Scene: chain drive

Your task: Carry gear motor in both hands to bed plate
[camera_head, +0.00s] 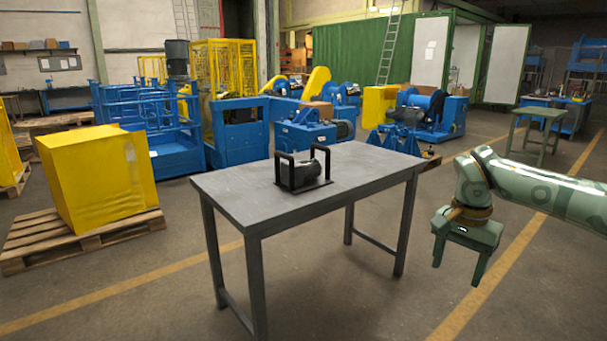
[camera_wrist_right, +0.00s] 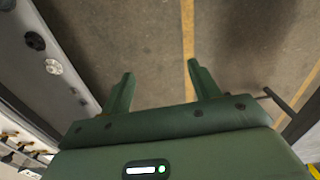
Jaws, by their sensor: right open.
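The gear motor (camera_head: 311,170) is a small dark unit with two black upright handles, standing on the grey table (camera_head: 240,205). My right gripper (camera_head: 459,262) is open and empty, hanging fingers-down to the right of the table, well apart from the motor. The right wrist view shows its two green fingers (camera_wrist_right: 160,80) spread with only floor between them. My left gripper is in neither view. I cannot make out a bed plate for certain in either view.
A yellow block (camera_head: 97,178) sits on a wooden pallet (camera_head: 85,240) at the left. Blue and yellow machines (camera_head: 237,130) stand behind the table. A green stool (camera_head: 537,130) stands at the back right. The floor in front and right of the table is clear.

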